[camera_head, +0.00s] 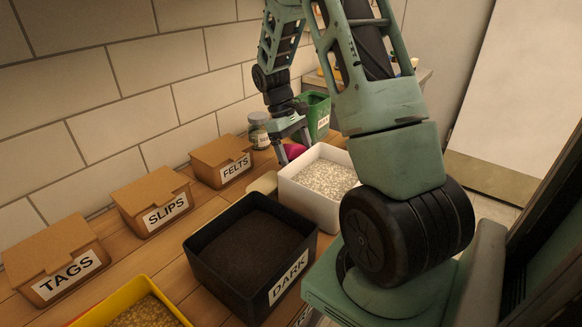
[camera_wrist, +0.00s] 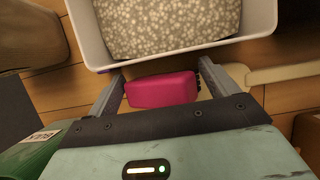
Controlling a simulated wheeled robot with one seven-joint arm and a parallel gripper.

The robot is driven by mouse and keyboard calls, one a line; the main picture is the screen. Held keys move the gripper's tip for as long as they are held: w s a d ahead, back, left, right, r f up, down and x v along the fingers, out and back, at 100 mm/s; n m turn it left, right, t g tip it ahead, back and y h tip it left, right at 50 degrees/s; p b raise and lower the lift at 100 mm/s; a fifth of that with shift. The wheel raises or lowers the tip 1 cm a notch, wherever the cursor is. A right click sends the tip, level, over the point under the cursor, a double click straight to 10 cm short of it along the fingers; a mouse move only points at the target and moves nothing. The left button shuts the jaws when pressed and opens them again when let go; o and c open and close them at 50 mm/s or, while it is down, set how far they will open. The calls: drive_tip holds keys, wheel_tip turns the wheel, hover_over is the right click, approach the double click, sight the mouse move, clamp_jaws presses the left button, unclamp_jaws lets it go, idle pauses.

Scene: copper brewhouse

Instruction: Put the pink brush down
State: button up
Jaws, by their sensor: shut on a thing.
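The pink brush (camera_wrist: 160,91) shows in the wrist view as a rounded pink block between the two fingers of my gripper (camera_wrist: 162,77). My gripper is shut on it. In the head view a small part of the pink brush (camera_head: 294,151) shows at my gripper (camera_head: 292,146), behind the white bin; the rest is hidden. The brush is beside the white bin (camera_wrist: 185,48), outside its wall. I cannot tell whether it touches the wooden bench.
The white bin (camera_head: 288,185) holds pale grains. The black DARK bin (camera_head: 216,278), a yellow bin (camera_head: 160,283) and TAGS (camera_head: 54,259), SLIPS (camera_head: 152,199) and FELTS (camera_head: 220,160) boxes stand nearby. A glass jar (camera_head: 259,131) and green bin (camera_head: 317,107) flank my gripper.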

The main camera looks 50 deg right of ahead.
wheel_tip(320, 180, down, 4)
drive_tip(key=shift+r+b, duration=0.15)
drive_tip(key=shift+b, duration=0.25)
drive_tip(key=o, duration=1.1)
drive_tip(key=p+v, duration=0.2)
drive_tip(key=v, duration=1)
drive_tip(key=shift+p, duration=0.3)
